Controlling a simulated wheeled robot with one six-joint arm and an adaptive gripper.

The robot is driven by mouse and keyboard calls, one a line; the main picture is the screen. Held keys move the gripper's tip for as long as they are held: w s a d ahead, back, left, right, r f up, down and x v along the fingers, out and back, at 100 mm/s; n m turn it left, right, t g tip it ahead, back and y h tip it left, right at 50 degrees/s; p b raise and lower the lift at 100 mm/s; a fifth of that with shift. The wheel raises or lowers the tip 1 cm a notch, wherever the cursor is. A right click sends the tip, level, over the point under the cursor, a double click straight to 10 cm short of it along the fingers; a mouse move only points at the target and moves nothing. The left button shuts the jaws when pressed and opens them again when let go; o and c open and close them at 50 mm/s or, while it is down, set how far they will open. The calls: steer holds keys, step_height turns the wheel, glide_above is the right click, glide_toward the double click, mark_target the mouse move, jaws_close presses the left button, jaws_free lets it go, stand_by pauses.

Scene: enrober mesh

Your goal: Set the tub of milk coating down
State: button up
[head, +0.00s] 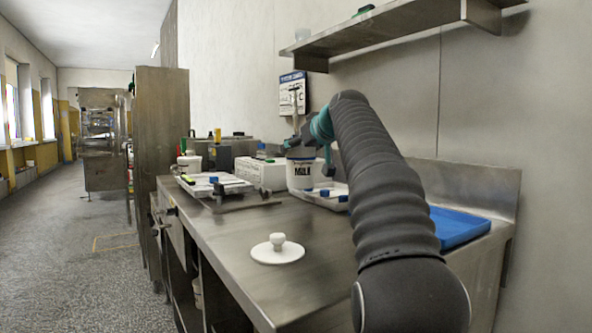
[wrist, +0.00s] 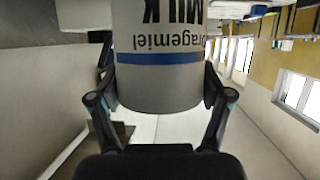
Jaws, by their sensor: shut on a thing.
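The tub of milk coating (head: 301,172) is white with a dark "MILK" label and a blue band. My gripper (head: 310,155) is at the tub, toward the back of the steel worktop. In the wrist view the tub (wrist: 158,75) fills the upper middle, between the two fingers of my gripper (wrist: 160,95), which press on its sides. The tub's lower edge in the head view is close to a white tray with blue parts (head: 335,197); I cannot tell whether it touches anything below.
A white lid with a knob (head: 277,251) lies on the worktop (head: 225,228) in front. A white framed tray (head: 214,185), a white box (head: 258,172) and a white pot (head: 189,164) stand at the back left. A blue tray (head: 458,226) lies right of my arm. A shelf (head: 400,30) hangs above.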

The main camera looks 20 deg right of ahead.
mark_target(297, 165)
steer(key=shift+w+a+f, duration=0.35)
steer(key=shift+w+a, duration=0.05)
steer(key=shift+w, duration=0.05)
steer(key=shift+f+b, duration=1.05)
steer(key=shift+f, duration=0.95)
steer(key=shift+f, duration=0.15)
steer(key=o, duration=1.7)
steer(key=shift+o, duration=0.2)
